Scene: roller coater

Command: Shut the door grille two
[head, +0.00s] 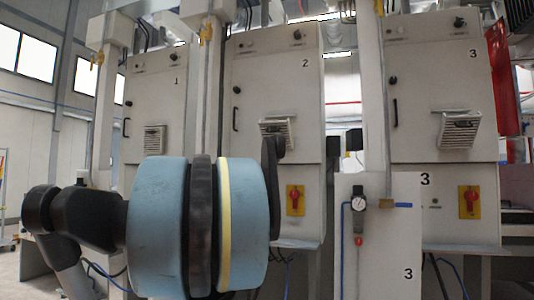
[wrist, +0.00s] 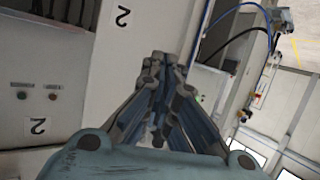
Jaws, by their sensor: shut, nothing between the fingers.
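The door grille two (head: 277,128) is a pale slatted vent on the front of the cabinet marked 2 (head: 270,75). It seems to stand out from the door, with a dark area near its top; how far it is open I cannot tell. A dark part of my arm covers its lower right. The grille is not recognisable in that view.
Cabinet 1 (head: 158,90) with its grille (head: 154,140) is at left. Cabinet 3 (head: 435,80) with a protruding grille (head: 461,133) is at right. A red-and-yellow switch (head: 295,200) sits below door 2. A post with a gauge (head: 359,203) stands right of my arm.

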